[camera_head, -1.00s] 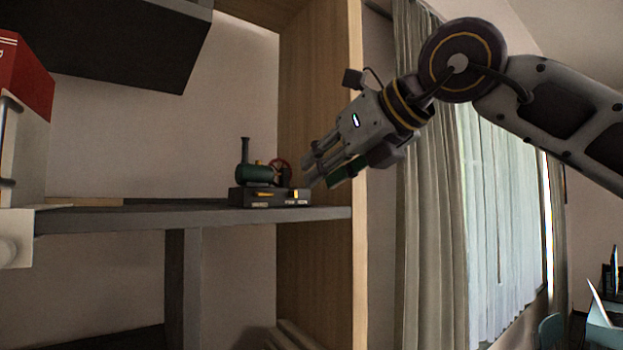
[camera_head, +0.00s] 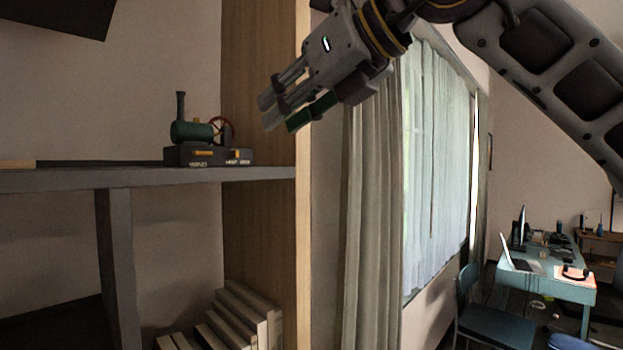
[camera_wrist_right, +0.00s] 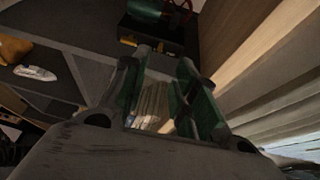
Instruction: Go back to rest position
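My right gripper (camera_head: 281,121) is at upper middle in the head view, pointing down-left. In the right wrist view (camera_wrist_right: 163,58) its two green-padded fingers stand apart with nothing held between them. A small green toy steam engine (camera_head: 192,131) with a red wheel stands upright on a dark base on the grey shelf. The gripper is above and to the right of it, apart from it. Part of the engine also shows at the top of the right wrist view (camera_wrist_right: 150,10). My left gripper is not in view.
The wooden shelf side panel (camera_head: 260,215) is close to the gripper. A grey curtain (camera_head: 372,200) hangs right of it by a window. Several books (camera_head: 240,315) stand below the shelf (camera_head: 150,178). A blue desk (camera_head: 555,285) and chair (camera_head: 500,325) are at the far right.

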